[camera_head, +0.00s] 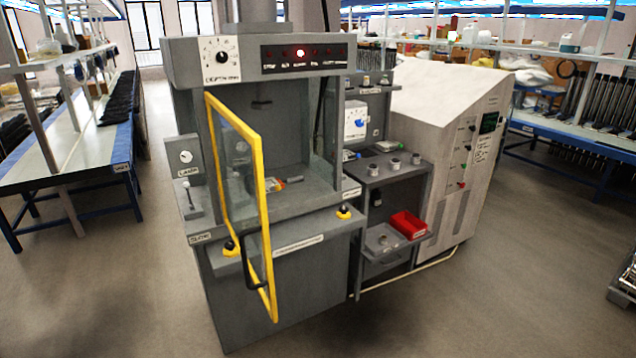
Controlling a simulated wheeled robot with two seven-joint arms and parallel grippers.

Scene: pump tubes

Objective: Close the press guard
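The press guard (261,170) is a clear panel in a yellow frame on the front of a grey press (290,268). It stands swung open, hinged at the left of the press opening, with its free edge towards me. A dark handle (248,265) is on the lower part of its free edge. Inside the opening, a small orange and dark item (275,184) lies on the press bed. A red lamp (300,53) is lit on the top panel. Neither of my grippers shows in this view.
Two yellow-and-black buttons sit on the front ledge, left (230,247) and right (344,211). A side shelf (388,175) with metal parts and a red bin (409,224) stands right of the press. A sloped grey cabinet (455,150) is beyond. The floor in front is clear.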

